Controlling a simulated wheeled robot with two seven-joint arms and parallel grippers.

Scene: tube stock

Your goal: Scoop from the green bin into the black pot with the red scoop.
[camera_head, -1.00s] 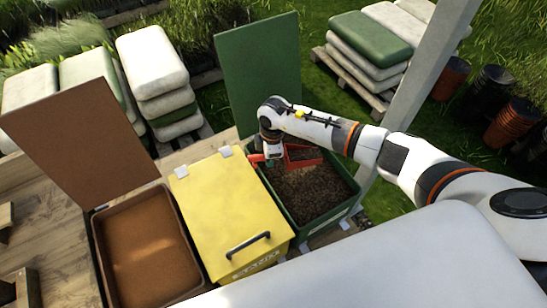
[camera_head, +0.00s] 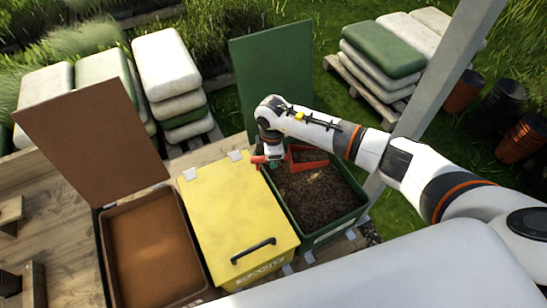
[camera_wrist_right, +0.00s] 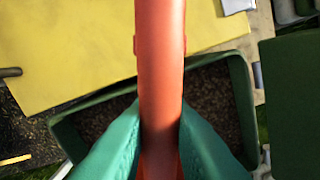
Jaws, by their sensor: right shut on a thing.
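The green bin (camera_head: 335,229) stands open at centre right, with dark brown loose soil (camera_head: 312,200) inside and its lid (camera_head: 270,75) raised behind. My right gripper (camera_head: 271,164) is shut on the handle of the red scoop (camera_head: 293,158), over the bin's back left part. The scoop's head is at the back of the bin, low over or in the soil; I cannot tell which. In the right wrist view the red handle runs between the green fingers (camera_wrist_right: 160,110), over the bin's rim (camera_wrist_right: 242,105). My left gripper is out of view.
A shut yellow bin (camera_head: 235,215) adjoins the green bin on the left. An open brown bin (camera_head: 104,240) with orange-brown fill is further left. Stacked sacks (camera_head: 165,65) stand behind. Dark pots (camera_head: 505,95) and terracotta pots (camera_head: 525,135) stand at the far right.

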